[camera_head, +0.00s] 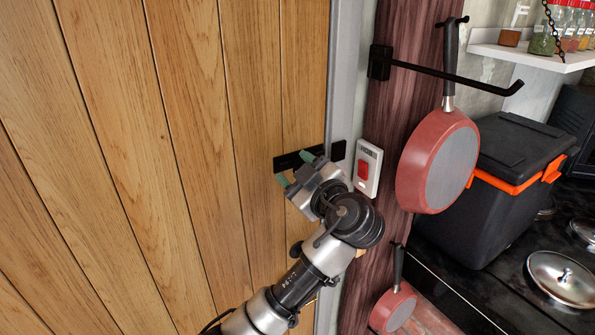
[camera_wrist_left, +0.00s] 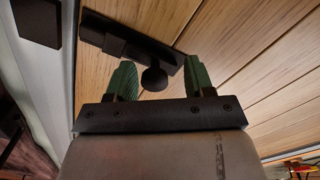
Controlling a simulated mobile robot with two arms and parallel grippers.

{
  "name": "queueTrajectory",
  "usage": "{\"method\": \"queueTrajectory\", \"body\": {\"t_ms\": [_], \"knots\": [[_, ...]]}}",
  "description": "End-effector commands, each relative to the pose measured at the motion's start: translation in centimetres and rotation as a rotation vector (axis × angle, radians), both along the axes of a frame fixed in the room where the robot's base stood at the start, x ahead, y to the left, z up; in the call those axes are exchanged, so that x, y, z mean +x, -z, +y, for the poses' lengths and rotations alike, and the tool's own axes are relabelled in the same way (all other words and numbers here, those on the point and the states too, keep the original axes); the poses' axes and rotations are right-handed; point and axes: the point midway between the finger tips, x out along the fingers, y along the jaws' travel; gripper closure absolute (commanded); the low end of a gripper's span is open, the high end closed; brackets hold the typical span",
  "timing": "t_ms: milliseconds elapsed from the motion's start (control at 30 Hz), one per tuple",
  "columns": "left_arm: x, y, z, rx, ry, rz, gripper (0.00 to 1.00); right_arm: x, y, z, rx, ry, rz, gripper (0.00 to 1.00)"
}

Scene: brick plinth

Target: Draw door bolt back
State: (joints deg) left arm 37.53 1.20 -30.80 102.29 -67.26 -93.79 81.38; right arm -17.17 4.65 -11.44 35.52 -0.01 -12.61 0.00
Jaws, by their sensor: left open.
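The black door bolt (camera_head: 287,161) is mounted on the wooden plank door, near its right edge. In the left wrist view the bolt (camera_wrist_left: 112,38) has a round black knob (camera_wrist_left: 154,78) standing out from it. A black keeper (camera_head: 338,150) sits on the grey frame beside the door; it also shows in the left wrist view (camera_wrist_left: 41,20). My left gripper (camera_head: 294,168) is at the bolt, with green fingertips open. In the left wrist view the knob lies between the two fingers, with visible gaps on both sides. My left gripper partly hides the bolt in the head view.
A white switch box with a red rocker (camera_head: 369,168) is right of the keeper, close to my left wrist. A red pan (camera_head: 427,165) hangs by a black wall arm (camera_head: 455,76). A smaller pan (camera_head: 393,311) hangs below. The door's left side is clear.

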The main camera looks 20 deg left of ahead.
Motion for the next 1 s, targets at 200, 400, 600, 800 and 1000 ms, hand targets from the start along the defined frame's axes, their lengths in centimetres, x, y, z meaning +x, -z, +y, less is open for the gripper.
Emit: {"method": "queueTrajectory", "body": {"t_ms": [200, 400, 600, 800, 1000], "knots": [[-1.3, 0.4, -1.8, -0.003, 0.006, -0.002, 0.47, 0.0, 1.4, 0.0, 0.000, 0.000, 0.000, 0.57], [-3.9, 0.5, -5.1, -0.005, 0.004, -0.002, 0.47, 0.0, 3.4, 0.2, 0.002, 0.001, 0.000, 0.57], [-5.9, 0.3, -7.5, -0.004, 0.001, 0.000, 0.47, 0.0, 4.5, 0.2, 0.003, 0.001, 0.001, 0.57], [-6.7, 0.1, -8.3, -0.001, -0.001, 0.000, 0.47, 0.0, 4.8, 0.2, 0.003, 0.001, 0.001, 0.57], [-6.7, 0.0, -8.3, -0.001, -0.002, 0.001, 0.47, 0.0, 4.7, 0.2, 0.003, 0.001, 0.001, 0.57]]}}
